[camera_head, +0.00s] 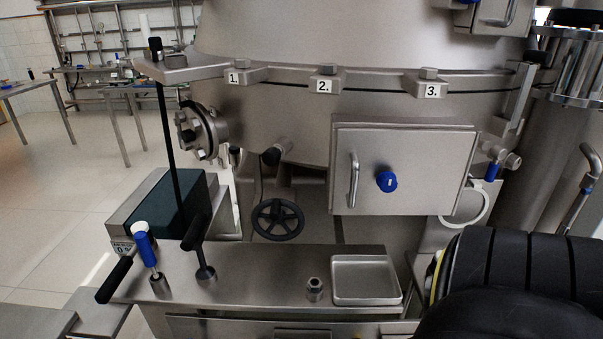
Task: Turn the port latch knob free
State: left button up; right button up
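A blue knob (387,182), which looks like the port latch knob, sits near the middle of a square steel port door (455,150) on the front of the separator. A short white mark shows upright on the knob's face. The door appears closed, with a vertical steel bar handle (354,180) on its left side. Nothing touches the knob. Neither of my grippers is in view. A black ribbed part at the lower right looks like my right arm, and its gripper end does not show.
A steel bench (240,270) in front holds a shallow tray (366,280), a small fitting (315,289), black levers (206,252) and a blue-and-white handle (145,244). A black handwheel (278,219) is left of the door. Blocks numbered 1 to 3 line the rim above.

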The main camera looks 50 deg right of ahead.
aim_at(387, 181)
jog(key=u, duration=0.2)
jog(key=k, duration=1.35)
jog(key=z, duration=1.95)
jog(key=i, duration=0.5)
